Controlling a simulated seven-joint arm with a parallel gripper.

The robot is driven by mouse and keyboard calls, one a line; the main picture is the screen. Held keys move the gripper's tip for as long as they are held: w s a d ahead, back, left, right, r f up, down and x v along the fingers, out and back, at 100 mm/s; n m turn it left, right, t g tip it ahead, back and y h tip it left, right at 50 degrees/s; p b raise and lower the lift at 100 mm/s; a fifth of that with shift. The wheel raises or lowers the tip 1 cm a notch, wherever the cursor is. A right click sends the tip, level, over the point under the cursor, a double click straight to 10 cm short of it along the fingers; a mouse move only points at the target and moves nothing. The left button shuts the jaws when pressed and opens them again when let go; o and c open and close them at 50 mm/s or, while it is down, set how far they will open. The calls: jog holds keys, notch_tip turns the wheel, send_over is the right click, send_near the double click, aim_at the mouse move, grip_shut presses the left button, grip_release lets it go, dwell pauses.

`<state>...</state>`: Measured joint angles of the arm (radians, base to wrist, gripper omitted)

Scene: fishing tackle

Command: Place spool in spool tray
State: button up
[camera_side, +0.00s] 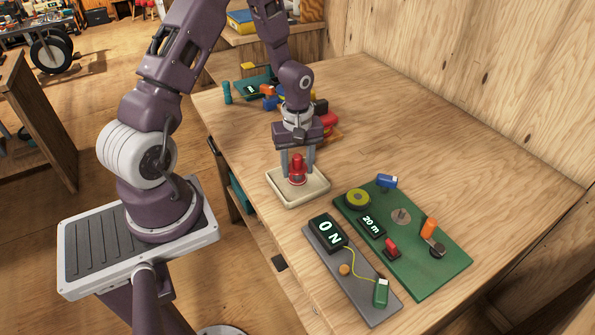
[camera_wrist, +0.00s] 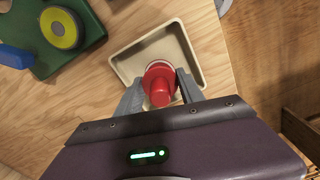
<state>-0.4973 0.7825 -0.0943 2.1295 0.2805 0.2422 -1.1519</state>
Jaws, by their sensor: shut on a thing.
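A red spool (camera_side: 297,170) with a pale lower rim is between the fingers of my gripper (camera_side: 298,165). My gripper is shut on the spool, which is upright. The spool is over or in the cream spool tray (camera_side: 318,188); I cannot tell whether its base touches the tray floor. In the wrist view the spool (camera_wrist: 160,84) is between my two grey fingers, with the tray (camera_wrist: 132,58) around and below it. No other thing shows in the tray.
A green board (camera_side: 440,272) with a yellow-green reel (camera_side: 357,198), a "20 m" display and an orange-handled crank (camera_side: 430,230) lies right of the tray. A grey plate (camera_side: 372,312) with an "0 N" display lies in front. Several coloured items stand behind my gripper. The table's right back is clear.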

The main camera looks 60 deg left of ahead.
aim_at(297, 156)
jog(key=shift+f, duration=0.8)
jog(key=o, duration=1.4)
jog(key=shift+f, duration=0.1)
notch_tip(297, 156, up, 12)
jog(key=shift+r, duration=0.1)
jog(key=s+d+r+m+t+y, duration=0.1)
jog(key=d+r+m, duration=0.15)
jog(key=r, duration=0.25)
jog(key=s+d+r+m+t, duration=0.1)
jog(key=s+d+r+m, duration=0.15)
jog(key=r, duration=0.25)
jog(key=s+d+r+m+t, duration=0.1)
jog(key=s+d+r+m, duration=0.3)
jog(key=s+m, duration=0.1)
jog(key=s+d+r+m+t+h, duration=0.1)
jog(key=s+d+r+m, duration=0.3)
jog(key=s, duration=0.4)
jog(key=shift+s+d+m+t, duration=0.2)
jog(key=shift+d+m+t, duration=0.35)
jog(key=shift+t, duration=0.25)
